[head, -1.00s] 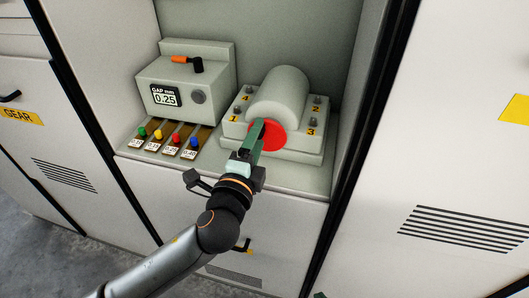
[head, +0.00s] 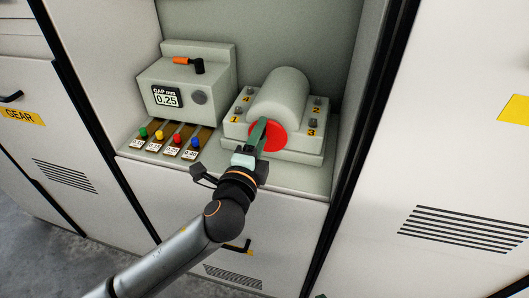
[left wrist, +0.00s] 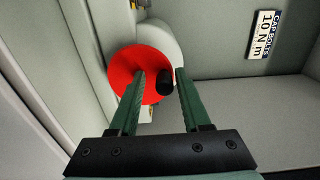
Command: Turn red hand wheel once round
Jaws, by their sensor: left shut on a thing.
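The red hand wheel (head: 275,139) is a round disc on the front end of the pale grey cylindrical housing (head: 283,95) inside the cabinet recess. My left gripper (head: 260,121) reaches up to it from the front, its green fingers covering the left part of the disc. In the left wrist view the red wheel (left wrist: 120,68) shows behind the fingers. The black handle knob (left wrist: 165,82) of the wheel lies between the two fingers of my left gripper (left wrist: 160,75), which is shut on it. My right gripper is not clearly seen.
Left of the housing stands a grey box (head: 160,75) with a display reading 0.25. Several gauge strips (head: 175,140) with coloured knobs lie in front of it. Numbered bolts surround the housing. A torque plate (left wrist: 263,34) hangs on a wall. The cabinet's black edge (head: 365,150) borders the right.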

